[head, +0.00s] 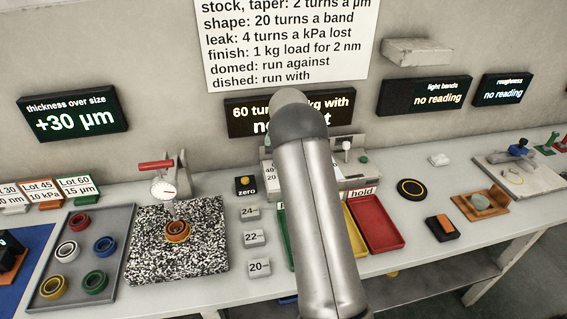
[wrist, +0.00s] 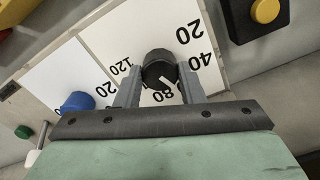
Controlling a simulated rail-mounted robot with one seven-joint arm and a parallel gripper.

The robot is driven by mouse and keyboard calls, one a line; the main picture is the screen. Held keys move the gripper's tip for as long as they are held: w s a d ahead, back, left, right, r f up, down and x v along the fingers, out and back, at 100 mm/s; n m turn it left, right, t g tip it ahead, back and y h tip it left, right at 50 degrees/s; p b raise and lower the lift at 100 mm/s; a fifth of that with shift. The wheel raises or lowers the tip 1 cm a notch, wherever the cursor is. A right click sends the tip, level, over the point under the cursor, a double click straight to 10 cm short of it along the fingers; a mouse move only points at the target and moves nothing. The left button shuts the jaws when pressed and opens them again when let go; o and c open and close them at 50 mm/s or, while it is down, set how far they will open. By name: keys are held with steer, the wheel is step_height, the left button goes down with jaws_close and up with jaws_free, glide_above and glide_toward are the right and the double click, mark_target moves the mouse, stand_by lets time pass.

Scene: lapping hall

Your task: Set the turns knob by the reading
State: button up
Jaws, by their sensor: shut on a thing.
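In the wrist view a black knob (wrist: 158,64) with a white pointer mark sits on a white dial plate. My gripper (wrist: 160,86) is shut on this knob, one finger on each side. The numbers 20, 40, 80 and 120 show around it; the fingers partly cover others. The pointer mark lies on the side near 80, but its exact setting is unclear. In the head view the thickness display (head: 72,114) reads +30 µm. The wall chart (head: 290,40) says "stock, taper: 2 turns a µm". My arm hides the knob and gripper there.
A wall display (head: 240,118), partly behind my arm, shows "60 turns". A blue knob (wrist: 77,102) stands beside the black one. A dial gauge (head: 163,190) stands over an orange ring (head: 177,231) on a speckled plate. A red tray (head: 376,226) lies right of my arm.

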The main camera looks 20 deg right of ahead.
steer(key=o, duration=1)
step_height(320, 180, up, 18)
steer(key=shift+f, duration=0.25)
